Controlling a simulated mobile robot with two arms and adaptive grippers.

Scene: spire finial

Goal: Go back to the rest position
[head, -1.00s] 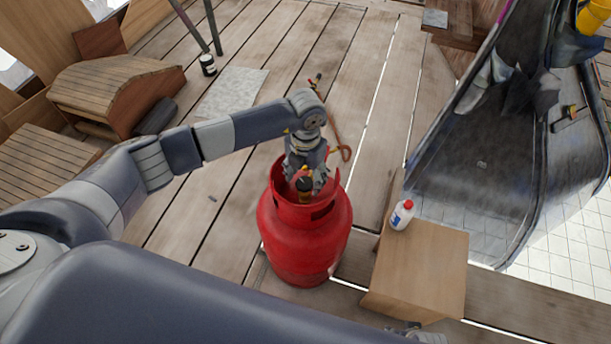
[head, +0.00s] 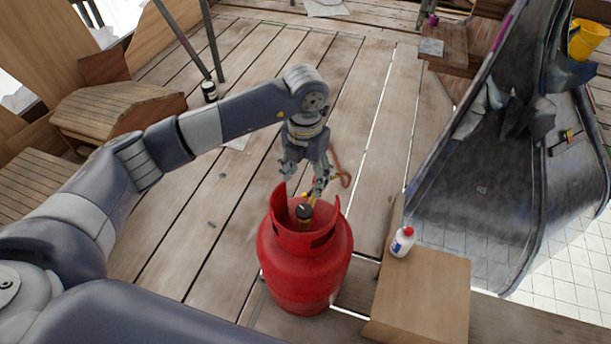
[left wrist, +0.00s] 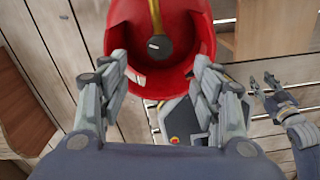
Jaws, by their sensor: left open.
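My left gripper (head: 303,182) is open and empty just above the red gas cylinder (head: 304,262), pointing down. The cylinder stands upright on the plank floor, with a cut-out collar around a black-topped brass valve (head: 304,213). In the left wrist view, the open fingers (left wrist: 160,64) show on either side of the cylinder's collar (left wrist: 190,20), with the valve (left wrist: 158,46) between them and clear of them. My right gripper (left wrist: 264,82) shows at the right of the left wrist view, its fingers apart and empty. It does not show in the head view.
A wooden box (head: 422,290) with a white, red-capped bottle (head: 402,242) stands right of the cylinder. A dark slide-like chute (head: 475,190) is beyond it. Metal poles (head: 185,45) and a wooden slatted piece (head: 115,105) are back left. The middle floor is mostly clear.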

